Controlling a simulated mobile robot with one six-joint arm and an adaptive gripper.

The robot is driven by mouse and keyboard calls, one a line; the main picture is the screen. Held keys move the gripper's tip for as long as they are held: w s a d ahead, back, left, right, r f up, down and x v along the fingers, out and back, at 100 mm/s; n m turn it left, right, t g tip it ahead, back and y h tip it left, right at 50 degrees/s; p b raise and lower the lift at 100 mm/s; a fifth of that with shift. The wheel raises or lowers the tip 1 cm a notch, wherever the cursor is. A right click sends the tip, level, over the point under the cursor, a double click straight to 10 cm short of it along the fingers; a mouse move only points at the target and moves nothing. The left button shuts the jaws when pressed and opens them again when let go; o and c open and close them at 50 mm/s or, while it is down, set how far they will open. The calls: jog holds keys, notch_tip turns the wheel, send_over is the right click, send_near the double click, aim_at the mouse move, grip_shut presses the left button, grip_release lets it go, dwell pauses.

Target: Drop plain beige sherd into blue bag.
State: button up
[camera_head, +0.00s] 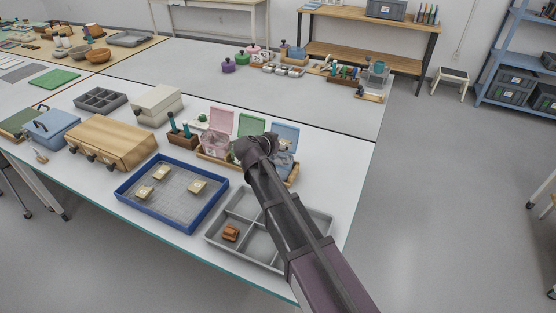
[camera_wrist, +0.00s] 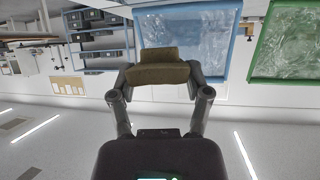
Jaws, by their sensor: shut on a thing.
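My gripper (camera_wrist: 160,85) is shut on a plain brownish-beige sherd (camera_wrist: 160,73), a curved piece held across between the fingertips in the wrist view. The blue bag (camera_wrist: 215,40) is clear and blue-edged; it shows behind the sherd, which overlaps its lower left part in the picture. In the head view the blue bag (camera_head: 286,131) stands at the right end of a row of bags, partly hidden by my arm. The fingers and the held sherd are hidden behind my wrist there.
A green bag (camera_head: 251,123) and a pink bag (camera_head: 221,121) stand left of the blue one in a wooden holder. A blue tray (camera_head: 133,206) holds three pale sherds.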

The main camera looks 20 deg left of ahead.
aim_at(287, 153)
jog(key=shift+f+b, duration=2)
jog(key=shift+f, duration=0.25)
jog(key=o, duration=1.2)
jog(key=shift+r, duration=0.15)
